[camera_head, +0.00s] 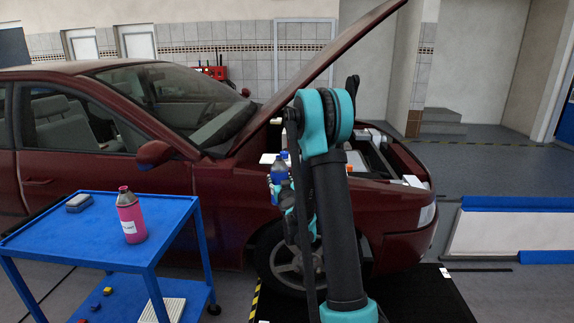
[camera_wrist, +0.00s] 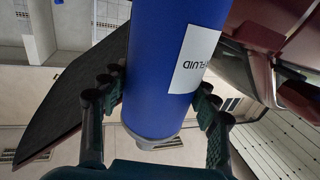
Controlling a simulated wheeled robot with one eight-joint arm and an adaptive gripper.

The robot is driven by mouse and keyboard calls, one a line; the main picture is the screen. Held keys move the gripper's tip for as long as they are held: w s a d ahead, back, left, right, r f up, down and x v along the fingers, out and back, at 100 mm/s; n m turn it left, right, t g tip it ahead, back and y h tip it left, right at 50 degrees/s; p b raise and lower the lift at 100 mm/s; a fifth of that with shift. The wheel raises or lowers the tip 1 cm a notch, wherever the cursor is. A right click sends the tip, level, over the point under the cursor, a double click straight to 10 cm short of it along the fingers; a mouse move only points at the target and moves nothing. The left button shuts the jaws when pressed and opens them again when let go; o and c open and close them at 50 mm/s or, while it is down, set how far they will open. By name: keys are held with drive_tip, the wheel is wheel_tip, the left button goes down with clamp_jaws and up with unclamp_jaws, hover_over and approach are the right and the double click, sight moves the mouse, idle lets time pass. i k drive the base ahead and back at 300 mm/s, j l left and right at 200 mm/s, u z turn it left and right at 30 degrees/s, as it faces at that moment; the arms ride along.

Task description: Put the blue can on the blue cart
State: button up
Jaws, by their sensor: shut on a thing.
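The blue can (camera_head: 279,168) is held in my gripper (camera_head: 279,184), in front of the open engine bay of the red car. In the wrist view the can (camera_wrist: 160,50) fills the middle, with a white label reading "FLUID" and a grey end. The fingers of my gripper (camera_wrist: 160,92) lie on both sides of the can and are shut on it. The blue cart (camera_head: 75,240) stands at the lower left, well apart from the can. My arm hides part of the car behind it.
A pink bottle (camera_head: 130,216) stands on the right part of the cart's top, and a grey sponge-like block (camera_head: 79,203) lies at its back left. The rest of the top is clear. The car (camera_head: 215,200) has its hood raised over my arm.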

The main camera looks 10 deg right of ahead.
sight(94, 226)
drive_tip(key=k+j+u, duration=0.1)
drive_tip(key=u, duration=0.35)
drive_tip(key=k+j+u, duration=0.1)
drive_tip(key=u, duration=0.3)
drive_tip(key=j+u, duration=0.15)
drive_tip(key=u, duration=0.3)
drive_tip(key=i+l, duration=0.05)
